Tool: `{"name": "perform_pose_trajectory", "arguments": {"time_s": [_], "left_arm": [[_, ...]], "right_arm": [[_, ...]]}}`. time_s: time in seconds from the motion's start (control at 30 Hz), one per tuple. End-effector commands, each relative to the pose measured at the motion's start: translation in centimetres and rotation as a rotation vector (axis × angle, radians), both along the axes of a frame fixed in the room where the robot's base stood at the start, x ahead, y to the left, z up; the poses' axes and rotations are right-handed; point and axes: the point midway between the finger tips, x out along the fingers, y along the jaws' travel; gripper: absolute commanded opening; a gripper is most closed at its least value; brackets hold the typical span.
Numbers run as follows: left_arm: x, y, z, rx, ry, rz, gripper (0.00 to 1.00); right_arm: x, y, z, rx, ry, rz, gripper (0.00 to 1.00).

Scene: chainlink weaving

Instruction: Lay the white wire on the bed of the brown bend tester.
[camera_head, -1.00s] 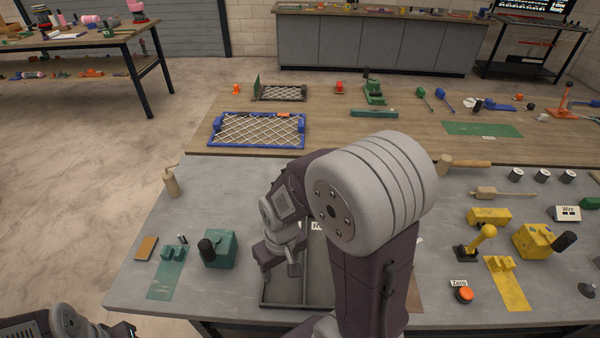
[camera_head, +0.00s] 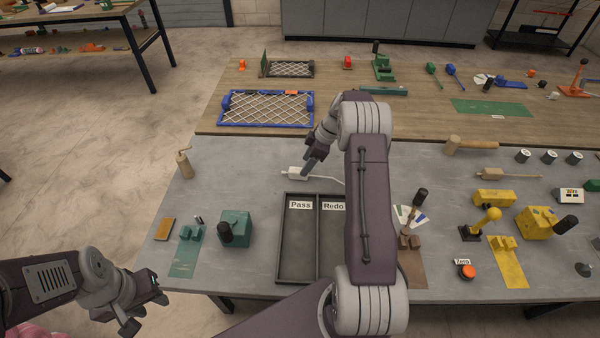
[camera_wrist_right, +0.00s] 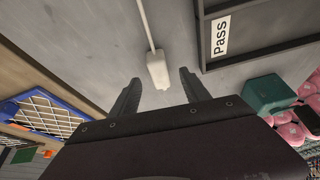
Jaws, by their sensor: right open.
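The white wire (camera_head: 332,180) lies on the grey table behind the Pass/Redo tray, with a pale block (camera_head: 296,173) at its left end. The wire's right part passes behind my right arm. My right gripper (camera_head: 308,166) is open just above the block. In the right wrist view, the block (camera_wrist_right: 157,72) shows just beyond and between the open fingers (camera_wrist_right: 160,88), not gripped. The brown bend tester (camera_head: 411,262) stands right of the tray, with a black-knobbed lever and a coloured fan; my right arm covers its left side. My left gripper (camera_head: 143,308) is open and empty off the table's front left.
The black tray (camera_head: 283,240) with Pass and Redo labels stands between the wire and the table's front edge. A green tester (camera_head: 236,229) is left of it, and a yellow one (camera_head: 510,265) is at the right. A wooden-handled tool (camera_head: 184,164) stands at the left edge.

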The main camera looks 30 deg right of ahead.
Motion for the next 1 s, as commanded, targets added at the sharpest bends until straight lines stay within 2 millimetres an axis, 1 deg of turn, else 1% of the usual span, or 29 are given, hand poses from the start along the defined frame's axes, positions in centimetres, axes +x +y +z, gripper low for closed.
{"name": "perform_pose_trajectory", "arguments": {"time_s": [0.17, 0.27, 0.3, 0.4, 0.5, 0.63, 0.67, 0.7, 0.77, 0.8, 0.83, 0.87, 1.0], "left_arm": [[0.0, 0.0, 0.6, 0.0, 0.0, 0.0, 0.36], [0.0, 0.0, 1.5, 0.0, 0.0, 0.0, 0.36], [0.0, 0.0, 1.6, 0.0, 0.0, 0.0, 0.36], [0.0, 0.0, 1.7, 0.0, 0.0, 0.0, 0.36], [0.0, 0.0, 1.6, 0.0, 0.0, 0.0, 0.36], [0.0, 0.0, 1.6, 0.0, 0.0, 0.0, 0.36], [0.0, 0.0, 1.6, 0.0, 0.0, 0.0, 0.36], [0.0, 0.0, 1.6, 0.0, 0.0, 0.0, 0.36], [0.0, 0.0, 1.6, 0.0, 0.0, 0.0, 0.36], [0.0, 0.0, 1.6, 0.0, 0.0, 0.0, 0.36], [0.0, 0.0, 1.6, 0.0, 0.0, 0.0, 0.36], [0.0, 0.0, 1.6, 0.0, 0.0, 0.0, 0.36], [0.0, 0.0, 1.6, 0.0, 0.0, 0.0, 0.36]], "right_arm": [[0.4, 0.5, -0.8, 0.0, 0.002, 0.001, 0.55], [1.1, 1.2, -2.3, 0.0, 0.003, 0.002, 0.55], [1.2, 1.5, -3.1, 0.001, 0.004, 0.002, 0.55], [1.6, 1.8, -4.3, 0.0, 0.002, -0.001, 0.55], [1.7, 1.9, -4.8, -0.001, 0.0, -0.001, 0.55], [1.7, 1.8, -4.8, -0.002, -0.001, -0.002, 0.55], [1.7, 1.8, -4.8, -0.002, -0.001, -0.002, 0.52], [1.7, 1.8, -4.8, -0.002, -0.001, -0.002, 0.41], [1.7, 1.8, -4.8, -0.001, 0.0, -0.001, 0.24], [1.7, 1.8, -4.8, -0.001, 0.0, -0.001, 0.13], [1.7, 1.8, -4.8, -0.001, 0.0, -0.001, 0.04], [1.7, 1.9, -4.8, -0.001, 0.0, -0.001, 0.0], [1.7, 1.8, -4.7, -0.002, -0.001, -0.002, 0.0]]}}
